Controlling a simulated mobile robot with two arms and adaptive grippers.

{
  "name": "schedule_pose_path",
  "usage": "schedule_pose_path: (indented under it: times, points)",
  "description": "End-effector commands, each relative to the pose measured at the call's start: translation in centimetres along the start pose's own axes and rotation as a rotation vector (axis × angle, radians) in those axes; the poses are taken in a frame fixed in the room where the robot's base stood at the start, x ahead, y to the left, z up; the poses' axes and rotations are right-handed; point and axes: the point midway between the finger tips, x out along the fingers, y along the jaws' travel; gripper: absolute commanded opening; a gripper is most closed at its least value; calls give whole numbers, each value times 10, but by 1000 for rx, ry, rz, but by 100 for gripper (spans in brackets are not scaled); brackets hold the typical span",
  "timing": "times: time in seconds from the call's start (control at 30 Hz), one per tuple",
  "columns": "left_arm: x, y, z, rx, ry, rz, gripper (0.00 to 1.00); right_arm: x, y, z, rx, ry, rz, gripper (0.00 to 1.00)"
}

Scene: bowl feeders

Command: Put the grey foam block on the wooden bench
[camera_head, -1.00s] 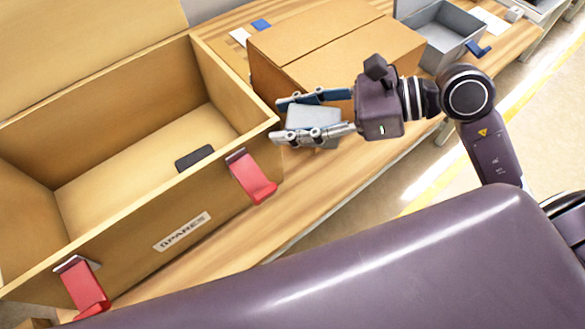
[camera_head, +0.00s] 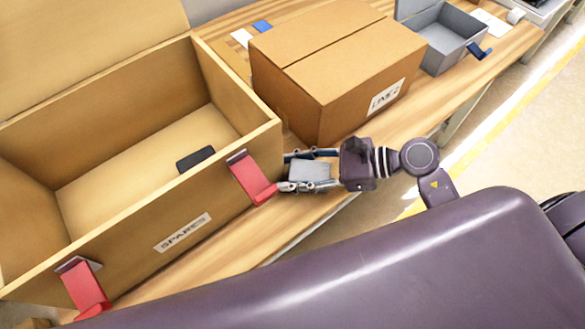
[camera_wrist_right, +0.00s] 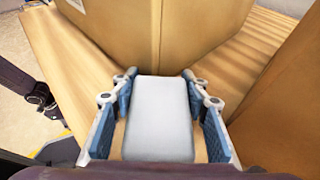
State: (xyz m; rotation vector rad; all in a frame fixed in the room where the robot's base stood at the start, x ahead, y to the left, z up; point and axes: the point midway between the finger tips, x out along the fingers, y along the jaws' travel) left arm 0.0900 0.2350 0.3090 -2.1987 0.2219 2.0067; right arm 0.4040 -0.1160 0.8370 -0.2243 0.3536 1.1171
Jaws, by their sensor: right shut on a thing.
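The grey foam block (camera_head: 309,171) is between the fingers of my right gripper (camera_head: 306,171), which is shut on it. In the right wrist view the block (camera_wrist_right: 158,110) fills the space between the two blue-padded fingers (camera_wrist_right: 158,95). The wooden bench (camera_head: 262,235) runs beneath, and the block is over its bare strip in front of the cardboard box, just right of the wooden crate. Whether the block touches the bench top cannot be told. My left gripper is not in view.
The open wooden crate (camera_head: 235,195) labelled SPARES, with red latches and a dark block (camera_head: 196,159) inside, stands left. A closed cardboard box (camera_head: 335,75) stands behind the gripper. An open grey metal box (camera_head: 446,45) is farther back. The bench's front edge is close by.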

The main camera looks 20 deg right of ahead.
Motion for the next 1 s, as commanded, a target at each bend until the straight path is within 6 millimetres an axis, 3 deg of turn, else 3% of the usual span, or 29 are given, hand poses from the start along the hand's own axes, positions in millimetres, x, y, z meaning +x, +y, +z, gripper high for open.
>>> schedule_pose_path:
  times: [0.37, 0.4, 0.53, 0.9, 1.0]
  points:
    - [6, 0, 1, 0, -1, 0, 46, 2, 0, -5, -1, 0, 0, 25]
    - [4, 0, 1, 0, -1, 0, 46, 1, 0, -3, 0, 0, 0, 46]
    - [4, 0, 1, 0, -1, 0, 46, 1, 0, -3, 0, 0, 0, 59]
    - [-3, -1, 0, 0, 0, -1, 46, -1, 0, 3, 1, -1, 0, 59]
    - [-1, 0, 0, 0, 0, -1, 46, -15, 0, -1, 2, 4, 0, 59]
